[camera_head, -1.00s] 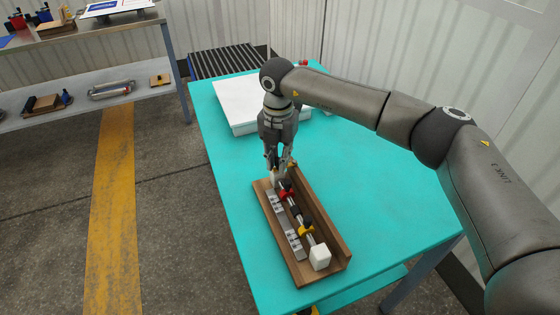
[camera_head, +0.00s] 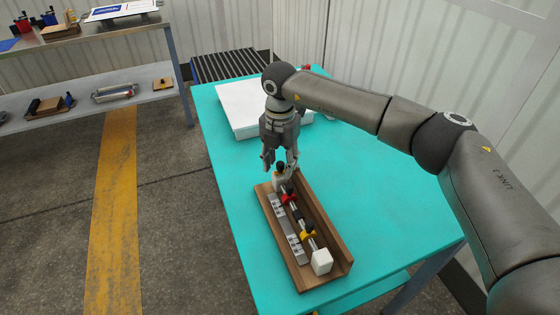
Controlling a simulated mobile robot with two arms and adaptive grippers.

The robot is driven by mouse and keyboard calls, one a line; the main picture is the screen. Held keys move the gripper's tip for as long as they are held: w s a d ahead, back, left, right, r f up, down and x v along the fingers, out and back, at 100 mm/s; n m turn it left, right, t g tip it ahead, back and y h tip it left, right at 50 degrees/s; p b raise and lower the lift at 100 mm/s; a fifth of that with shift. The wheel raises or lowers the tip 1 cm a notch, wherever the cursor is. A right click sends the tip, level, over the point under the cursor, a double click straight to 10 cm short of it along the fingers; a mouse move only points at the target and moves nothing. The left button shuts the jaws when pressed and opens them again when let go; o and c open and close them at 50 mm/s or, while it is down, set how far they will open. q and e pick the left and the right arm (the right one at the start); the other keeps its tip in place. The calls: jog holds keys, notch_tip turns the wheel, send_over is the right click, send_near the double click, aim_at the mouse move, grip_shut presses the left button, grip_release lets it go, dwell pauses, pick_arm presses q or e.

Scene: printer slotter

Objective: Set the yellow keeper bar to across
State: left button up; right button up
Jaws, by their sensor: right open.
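The yellow keeper bar (camera_head: 308,235) sits on the shaft near the front end of the wooden tray (camera_head: 340,260), close to the white block (camera_head: 321,262). Whether it lies across or along the shaft is too small to tell. A red piece (camera_head: 289,199) sits on the same shaft further back. My right gripper (camera_head: 280,166) points down over the back end of the tray, its fingers apart and above the rear white block (camera_head: 279,182). It is well away from the yellow bar. My left gripper is not in view.
The tray stands on a turquoise table (camera_head: 225,160). A white flat box (camera_head: 240,108) lies at the back, behind the gripper. The table right of the tray is clear. A shelf unit (camera_head: 130,100) stands at the far left.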

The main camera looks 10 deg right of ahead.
aim_at(280, 163)
notch_tip(280, 163, up, 12)
dwell(0.6)
